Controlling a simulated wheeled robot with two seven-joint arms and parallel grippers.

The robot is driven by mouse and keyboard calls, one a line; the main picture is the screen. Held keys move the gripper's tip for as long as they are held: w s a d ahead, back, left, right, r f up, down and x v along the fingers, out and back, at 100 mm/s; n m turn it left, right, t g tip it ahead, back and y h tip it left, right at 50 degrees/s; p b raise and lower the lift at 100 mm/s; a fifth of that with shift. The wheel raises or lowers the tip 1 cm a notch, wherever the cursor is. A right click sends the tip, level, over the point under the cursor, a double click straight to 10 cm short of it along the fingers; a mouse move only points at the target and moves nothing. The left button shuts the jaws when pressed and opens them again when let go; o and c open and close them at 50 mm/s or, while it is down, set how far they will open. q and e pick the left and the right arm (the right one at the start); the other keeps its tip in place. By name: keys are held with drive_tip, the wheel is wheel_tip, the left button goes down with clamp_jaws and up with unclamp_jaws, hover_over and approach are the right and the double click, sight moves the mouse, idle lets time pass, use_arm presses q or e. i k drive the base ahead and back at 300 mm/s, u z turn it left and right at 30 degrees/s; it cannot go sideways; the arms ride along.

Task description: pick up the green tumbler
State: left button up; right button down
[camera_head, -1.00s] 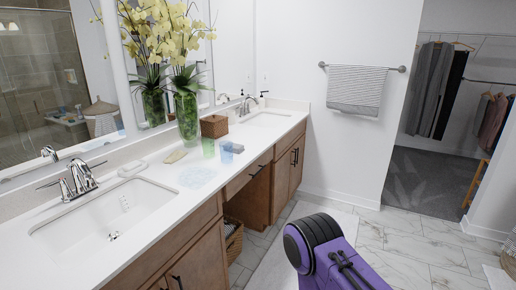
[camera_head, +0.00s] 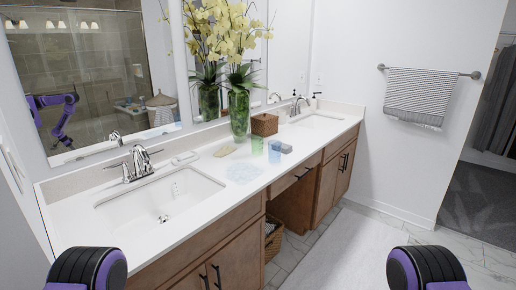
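The green tumbler (camera_head: 257,145) stands upright on the white countertop, between the two sinks. It is small and translucent green. A clear bluish tumbler (camera_head: 274,152) stands just right of it, with a grey-blue item (camera_head: 286,148) beside that. Purple and black parts of my two arms show at the bottom left and bottom right, well away from the tumbler. Neither of my grippers shows directly.
A tall green vase of yellow flowers (camera_head: 239,112) stands behind the tumbler, with a brown woven box (camera_head: 265,125) near it. A pale blue patterned patch (camera_head: 243,172) lies in front on the counter. The near sink (camera_head: 160,200) and faucet (camera_head: 141,162) are to the left.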

sight(257, 140)
drive_tip(key=z, duration=0.5)
drive_tip(key=k, duration=0.6)
drive_tip(key=z, duration=1.05)
drive_tip(key=i, duration=2.85)
drive_tip(key=u, duration=1.2)
drive_tip(key=i, duration=0.75)
drive_tip(key=u, duration=1)
